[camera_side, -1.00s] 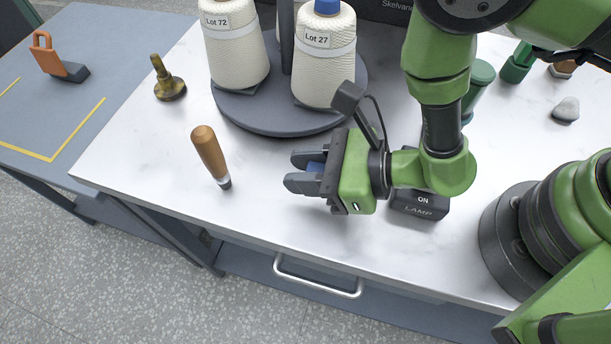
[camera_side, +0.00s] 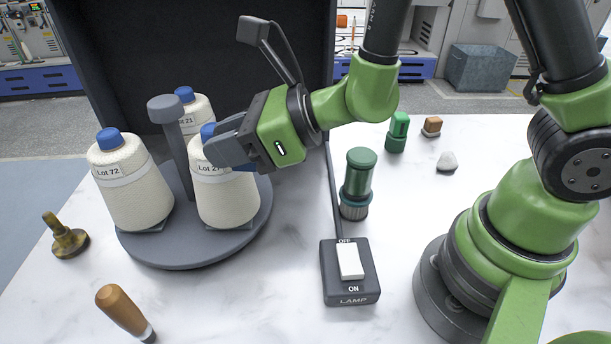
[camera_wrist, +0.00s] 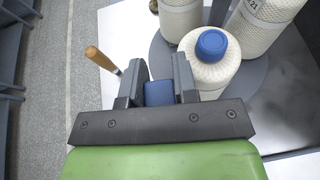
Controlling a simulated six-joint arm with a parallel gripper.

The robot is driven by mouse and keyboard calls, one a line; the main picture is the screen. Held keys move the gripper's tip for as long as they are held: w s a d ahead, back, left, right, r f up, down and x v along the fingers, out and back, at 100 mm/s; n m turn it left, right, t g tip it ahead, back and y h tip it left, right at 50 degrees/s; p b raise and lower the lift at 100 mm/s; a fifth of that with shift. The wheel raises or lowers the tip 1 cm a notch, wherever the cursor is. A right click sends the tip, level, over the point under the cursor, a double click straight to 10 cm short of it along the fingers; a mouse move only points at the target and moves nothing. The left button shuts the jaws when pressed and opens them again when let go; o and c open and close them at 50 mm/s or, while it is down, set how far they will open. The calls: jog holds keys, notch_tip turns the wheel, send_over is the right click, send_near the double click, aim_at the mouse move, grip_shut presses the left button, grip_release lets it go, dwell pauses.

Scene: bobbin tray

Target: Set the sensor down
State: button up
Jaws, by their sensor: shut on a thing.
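My gripper (camera_side: 222,145) is shut on a small blue block (camera_wrist: 158,93), probably the sensor. The block is mostly hidden by the fingers; a bit of its blue shows under them in the side view (camera_side: 245,168). In the side view the gripper overlaps the top of the Lot 27 cone (camera_side: 226,197). In the wrist view this cone's blue cap (camera_wrist: 211,43) is ahead and right of my fingers (camera_wrist: 160,78). I cannot tell whether they touch.
A grey round tray (camera_side: 180,254) carries the Lot 72 cone (camera_side: 133,187), another cone (camera_side: 197,112) and a central post (camera_side: 177,150).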

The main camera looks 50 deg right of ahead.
jog(key=d+r+m+t+h, duration=0.1)
jog(key=d+r, duration=0.3)
jog(key=d, duration=0.4)
jog(key=d+r+m+t+h, duration=0.1)
jog(key=d+r+m+h, duration=0.2)
jog(key=d, duration=0.5)
jog(key=shift+w+d+r, duration=0.2)
jog(key=shift+d+r, duration=0.15)
jog(key=shift+w, duration=0.1)
jog(key=n+g+y, duration=0.7)
jog(key=n+y, duration=0.1)
jog(key=n, duration=0.2)
send_over(398, 189)
notch_tip(398, 189, down, 19)
jog(key=shift+g, duration=0.3)
jog(key=shift+f, duration=3.1)
jog(key=shift+f, duration=0.6)
